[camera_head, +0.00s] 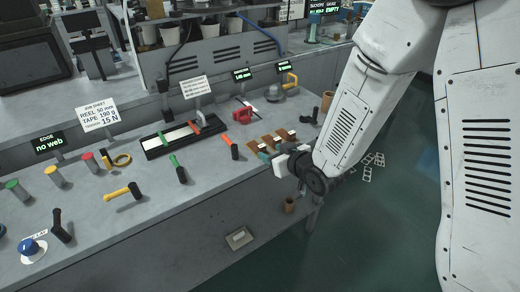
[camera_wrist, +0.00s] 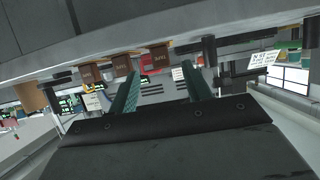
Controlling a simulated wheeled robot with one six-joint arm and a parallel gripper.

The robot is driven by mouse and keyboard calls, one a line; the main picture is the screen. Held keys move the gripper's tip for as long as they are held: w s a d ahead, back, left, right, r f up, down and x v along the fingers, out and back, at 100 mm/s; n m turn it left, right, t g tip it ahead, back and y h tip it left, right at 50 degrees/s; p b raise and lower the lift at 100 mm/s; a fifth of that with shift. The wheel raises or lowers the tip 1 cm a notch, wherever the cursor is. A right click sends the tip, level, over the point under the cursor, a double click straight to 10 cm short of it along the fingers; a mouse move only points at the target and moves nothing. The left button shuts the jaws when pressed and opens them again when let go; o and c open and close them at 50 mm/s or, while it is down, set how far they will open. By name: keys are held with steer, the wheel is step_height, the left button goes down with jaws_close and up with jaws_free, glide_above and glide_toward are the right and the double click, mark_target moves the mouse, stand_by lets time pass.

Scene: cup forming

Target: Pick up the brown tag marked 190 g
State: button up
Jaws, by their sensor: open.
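Three brown tags lie side by side near the bench's front edge in the head view: a left one (camera_head: 252,146), a middle one (camera_head: 267,140) and a right one (camera_head: 280,134). They also show in the wrist view as a left one (camera_wrist: 90,75), a middle one (camera_wrist: 122,65) and a right one (camera_wrist: 160,54). Their print is too small to read, so I cannot tell which is marked 190 g. My gripper (camera_head: 266,153) is just in front of the tags, partly hidden by my wrist. Its green fingers (camera_wrist: 160,80) are apart with nothing between them.
A job sheet (camera_head: 97,113) reads reel 50 mm, tape 190 g, 15 N. An orange-handled tool (camera_head: 230,147) lies left of the tags, and a red object (camera_head: 242,116) sits behind them. A brown cup (camera_head: 327,100) stands right. The bench front-left has several handled tools.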

mark_target(263, 148)
steer(key=x, duration=0.7)
steer(key=shift+w+a+r, duration=0.2)
steer(key=c, duration=1.1)
